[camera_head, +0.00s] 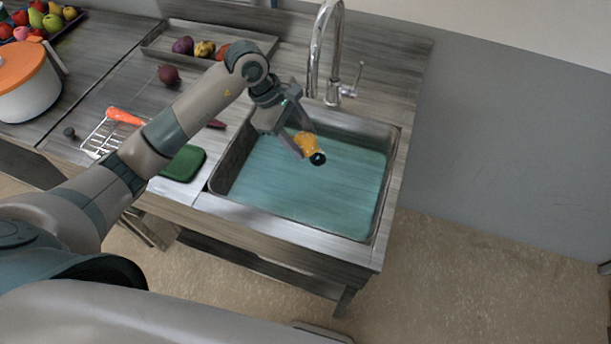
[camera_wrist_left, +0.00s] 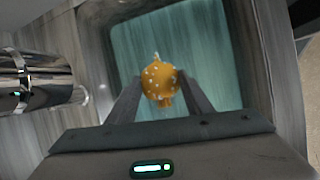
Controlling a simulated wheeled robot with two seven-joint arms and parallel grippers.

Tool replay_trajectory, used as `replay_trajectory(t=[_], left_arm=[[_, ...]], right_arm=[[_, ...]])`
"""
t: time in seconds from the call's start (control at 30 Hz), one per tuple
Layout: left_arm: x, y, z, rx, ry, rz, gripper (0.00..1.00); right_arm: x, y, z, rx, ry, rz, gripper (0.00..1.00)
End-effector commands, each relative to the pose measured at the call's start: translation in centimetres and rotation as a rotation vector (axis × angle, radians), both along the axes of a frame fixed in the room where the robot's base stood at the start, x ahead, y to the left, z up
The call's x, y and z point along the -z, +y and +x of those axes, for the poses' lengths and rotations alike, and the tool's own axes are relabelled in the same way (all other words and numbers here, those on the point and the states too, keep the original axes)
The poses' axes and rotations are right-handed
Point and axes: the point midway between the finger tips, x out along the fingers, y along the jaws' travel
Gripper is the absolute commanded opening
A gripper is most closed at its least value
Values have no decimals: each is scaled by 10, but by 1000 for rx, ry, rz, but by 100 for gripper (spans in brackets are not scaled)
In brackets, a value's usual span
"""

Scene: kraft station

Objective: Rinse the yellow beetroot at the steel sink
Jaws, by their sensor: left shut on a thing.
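The yellow beetroot (camera_head: 306,143) is held by my left gripper (camera_head: 299,140) over the back left part of the steel sink (camera_head: 233,163). In the left wrist view the beetroot (camera_wrist_left: 160,82) is orange-yellow with pale specks, between the two fingers of my left gripper (camera_wrist_left: 160,98). A dark round piece shows at its lower right in the head view. The sink holds blue-green water. I cannot tell whether the beetroot touches it. The chrome faucet (camera_head: 322,50) stands behind the sink; no stream is visible. My right gripper is not in view.
A tray (camera_head: 262,42) with several vegetables lies at the back. A dark red beetroot (camera_head: 169,75), a green board (camera_head: 184,163), an orange-handled wire tool (camera_head: 103,136) and a white pot (camera_head: 32,92) with an orange lid stand left of the sink. A fruit tray is at the far left.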

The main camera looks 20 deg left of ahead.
Motion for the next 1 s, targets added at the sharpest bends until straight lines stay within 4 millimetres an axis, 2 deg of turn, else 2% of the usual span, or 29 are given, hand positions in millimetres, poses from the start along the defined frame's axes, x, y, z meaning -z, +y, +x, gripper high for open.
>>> replay_trajectory(t=[0.33, 1.0], left_arm=[[-22, 0, 0, -1, -1, 1, 22], [-23, 0, 0, 0, 0, 0, 22]], right_arm=[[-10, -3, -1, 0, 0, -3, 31], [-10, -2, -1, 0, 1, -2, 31]])
